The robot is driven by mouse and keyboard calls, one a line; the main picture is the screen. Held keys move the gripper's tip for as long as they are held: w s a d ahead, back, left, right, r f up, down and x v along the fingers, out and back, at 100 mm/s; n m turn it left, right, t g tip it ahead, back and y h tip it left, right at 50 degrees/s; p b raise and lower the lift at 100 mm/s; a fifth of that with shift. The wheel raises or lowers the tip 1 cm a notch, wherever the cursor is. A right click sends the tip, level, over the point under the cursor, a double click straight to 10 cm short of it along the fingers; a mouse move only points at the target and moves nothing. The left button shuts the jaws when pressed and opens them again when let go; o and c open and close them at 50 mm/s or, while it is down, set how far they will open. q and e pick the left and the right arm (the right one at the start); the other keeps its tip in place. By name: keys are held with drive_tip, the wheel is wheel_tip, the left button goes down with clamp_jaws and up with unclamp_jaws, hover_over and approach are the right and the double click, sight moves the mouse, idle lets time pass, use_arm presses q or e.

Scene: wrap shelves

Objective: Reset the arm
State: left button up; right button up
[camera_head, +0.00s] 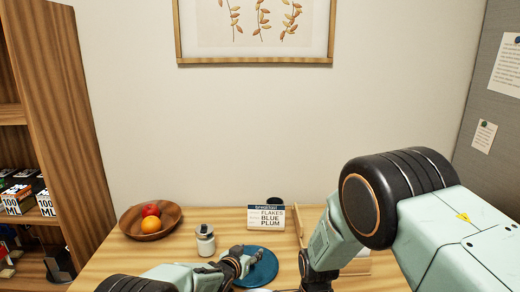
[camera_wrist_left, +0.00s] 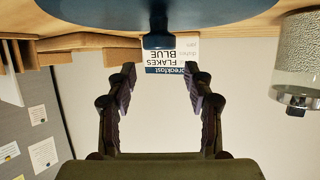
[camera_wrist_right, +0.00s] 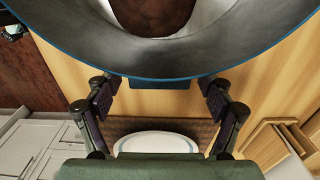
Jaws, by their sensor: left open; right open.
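My left gripper (camera_head: 238,262) is at the table's front, beside or over a round blue dish (camera_head: 262,272), and partly covers it. In the left wrist view its fingers (camera_wrist_left: 160,75) are open with nothing between them; a round blue object (camera_wrist_left: 100,12) with a stub fills the top edge. My right gripper (camera_head: 318,284) is low in the head view, its fingertips cut off by the bottom edge. In the right wrist view its fingers (camera_wrist_right: 155,90) are spread below a large blue-rimmed grey vessel (camera_wrist_right: 95,50) with something dark brown inside. I cannot tell whether they touch it.
A card reading breakfast, flakes, blue, plum (camera_head: 266,217) stands at the table's back. A wooden shelf (camera_head: 55,120) stands far left. A white oval dish (camera_wrist_right: 160,143) shows in the right wrist view.

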use_arm(q)
wheel_tip(320, 180, up, 8)
drive_tip(key=shift+r, duration=0.15)
idle(0.6)
